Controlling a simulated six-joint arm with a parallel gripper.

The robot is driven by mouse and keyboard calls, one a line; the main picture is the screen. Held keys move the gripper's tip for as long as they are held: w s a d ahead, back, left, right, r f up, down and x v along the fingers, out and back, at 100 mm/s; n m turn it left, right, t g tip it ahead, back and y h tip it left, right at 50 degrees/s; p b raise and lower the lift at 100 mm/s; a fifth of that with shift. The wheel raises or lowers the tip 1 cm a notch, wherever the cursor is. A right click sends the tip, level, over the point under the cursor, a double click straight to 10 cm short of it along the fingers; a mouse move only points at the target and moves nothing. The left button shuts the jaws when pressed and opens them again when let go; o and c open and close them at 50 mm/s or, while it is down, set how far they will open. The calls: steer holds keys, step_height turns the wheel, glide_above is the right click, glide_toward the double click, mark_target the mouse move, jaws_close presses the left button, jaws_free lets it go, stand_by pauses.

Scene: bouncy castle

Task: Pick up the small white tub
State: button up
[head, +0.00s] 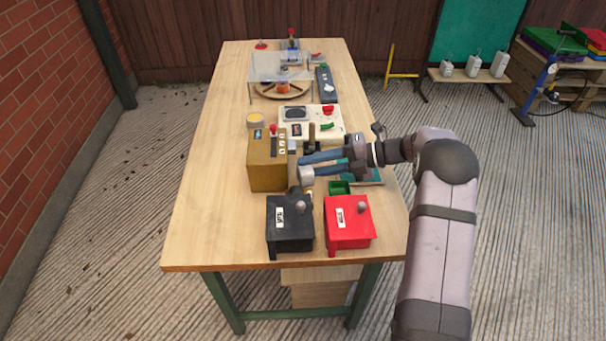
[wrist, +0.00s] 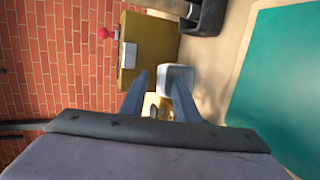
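The small white tub (head: 306,174) is beside the ochre box, at the tip of the nearer finger of my gripper (head: 307,164). In the wrist view the tub (wrist: 176,74) shows just beyond the right fingertip, which overlaps its lower part. My gripper (wrist: 158,82) has its two blue fingers apart, with a gap between them. The tub lies off to the right of the middle of that gap. Whether the finger touches it, and what lies under the tub, I cannot tell.
The ochre box (head: 267,164) with a red knob stands close left of the fingertips. A black box (head: 289,232) and a red box (head: 348,230) stand nearer. A white panel (head: 311,123) lies behind the fingers. The table's left side is bare.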

jaws_close()
steer(key=shift+f, duration=0.1)
steer(key=shift+s+d, duration=0.1)
steer(key=shift+d, duration=0.05)
steer(key=shift+d+r, duration=0.15)
steer(key=shift+r, duration=0.4)
step_height(320, 180, up, 6)
steer(key=d+p, duration=0.2)
steer(key=d, duration=1.7)
steer(key=shift+d, duration=0.2)
